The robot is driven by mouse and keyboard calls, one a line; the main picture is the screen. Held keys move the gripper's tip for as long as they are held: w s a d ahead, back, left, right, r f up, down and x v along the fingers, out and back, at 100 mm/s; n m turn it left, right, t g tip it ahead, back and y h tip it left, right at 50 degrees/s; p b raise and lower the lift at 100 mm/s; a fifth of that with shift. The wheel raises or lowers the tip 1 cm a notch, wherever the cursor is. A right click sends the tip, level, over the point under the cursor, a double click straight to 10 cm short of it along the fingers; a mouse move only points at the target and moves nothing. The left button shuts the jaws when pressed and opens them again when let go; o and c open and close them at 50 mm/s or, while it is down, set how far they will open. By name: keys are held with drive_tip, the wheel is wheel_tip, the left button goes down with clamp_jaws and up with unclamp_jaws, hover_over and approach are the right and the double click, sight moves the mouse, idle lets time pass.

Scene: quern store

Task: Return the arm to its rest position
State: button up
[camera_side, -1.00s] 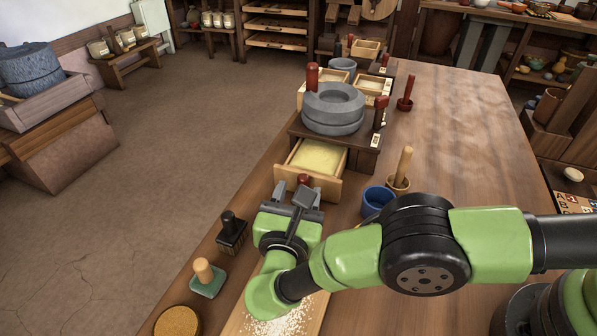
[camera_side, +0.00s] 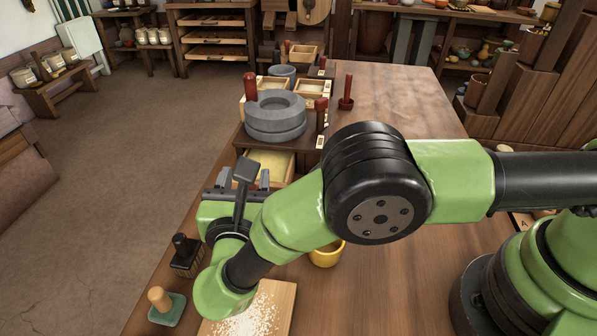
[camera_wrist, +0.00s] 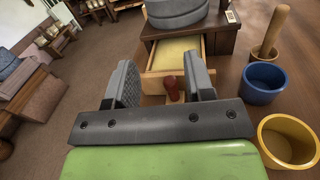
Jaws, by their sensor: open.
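My gripper (camera_side: 238,182) is above the left side of the bench in the side view, beyond the pale board and in front of the quern's drawer. The wrist view shows its two grey fingers (camera_wrist: 160,72) wide apart with nothing between them. The drawer (camera_wrist: 186,52) stands pulled out and holds yellowish meal. Its dark red knob (camera_wrist: 171,88) shows beyond and between the fingers, apart from them. The grey quern stone (camera_side: 275,118) sits on the wooden stand over the drawer. In the side view my arm hides part of the drawer (camera_side: 283,163).
A blue cup (camera_wrist: 262,82), a yellow cup (camera_wrist: 288,140) and a wooden pestle (camera_wrist: 271,30) stand at right. A floury board (camera_side: 275,300), a dark brush (camera_side: 186,255) and a green-based stamp (camera_side: 166,305) lie near the bench's left edge. Bench space (camera_side: 400,90) is clear at the far right.

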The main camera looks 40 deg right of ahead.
drive_tip(key=s+d+r+m+g+y, duration=0.1)
drive_tip(key=s+d+r+m+g, duration=0.1)
drive_tip(key=d+r+m+g, duration=0.5)
drive_tip(key=s+d+r+m+g+y, duration=0.1)
drive_tip(key=s+d+r+m+g, duration=0.3)
drive_tip(key=d+r+m, duration=0.5)
drive_tip(key=s+d+r+m+t+y, duration=0.1)
drive_tip(key=s+r+m+y, duration=0.1)
drive_tip(key=s+m+y, duration=0.3)
drive_tip(key=s+d+r+m+t+y, duration=0.2)
drive_tip(key=s+m+y, duration=0.3)
drive_tip(key=s+m, duration=0.5)
drive_tip(key=shift+s+r+m+t+y, duration=0.3)
drive_tip(key=shift+s+r+m, duration=0.05)
drive_tip(key=shift+r+m, duration=0.3)
